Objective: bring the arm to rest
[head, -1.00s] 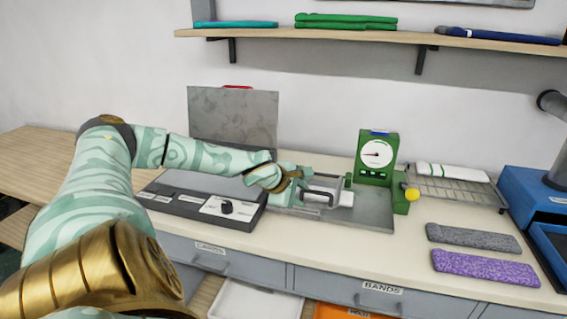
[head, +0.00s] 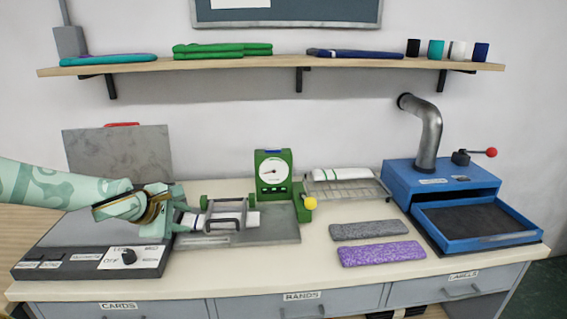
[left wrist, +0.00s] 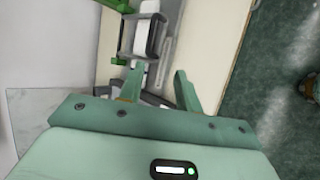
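My left arm comes in from the left in the head view, over the grey hinged-lid machine on the left of the bench. My left gripper (head: 193,215) points right, just left of the clamp frame with dark handles (head: 228,214) on the tester plate. In the left wrist view its two fingers (left wrist: 160,82) stand apart, with no held thing visible between them. The clamp frame shows beyond the fingertips there (left wrist: 150,38). I cannot tell whether the fingers touch it. My right gripper is in neither view.
A green dial gauge (head: 272,173) stands behind the plate. Grey (head: 368,230) and purple (head: 382,254) strips lie right of it. A wire rack (head: 350,191) and blue machine (head: 440,180) stand further right. A shelf (head: 270,66) hangs above. The front bench strip is clear.

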